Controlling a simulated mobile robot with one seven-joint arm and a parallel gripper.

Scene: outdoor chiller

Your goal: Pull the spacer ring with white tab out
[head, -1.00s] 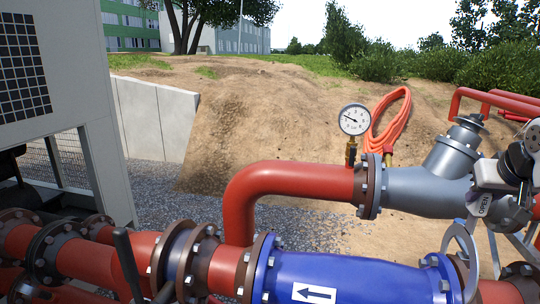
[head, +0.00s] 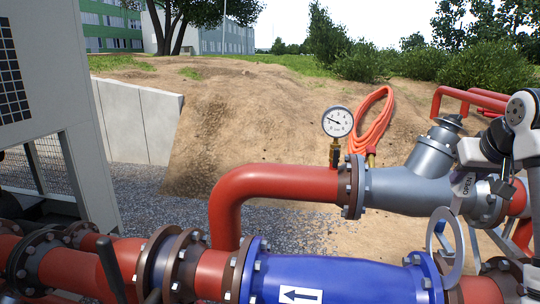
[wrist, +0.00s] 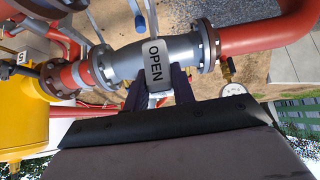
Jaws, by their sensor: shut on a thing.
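The spacer ring (head: 457,240) is a thin grey hoop in the head view, at the lower right beside the right-hand flange of the blue pipe section (head: 340,275). In the head view, the ring's upper part stands above the flange. Its lower end is close to the flange, and I cannot tell whether it touches. In the wrist view, only a part of the hoop shows at the top.
A grey valve body (head: 405,187) and red pipe (head: 275,182) lie close behind the ring. A pressure gauge (head: 338,122) stands on the pipe. Open air is above the pipes.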

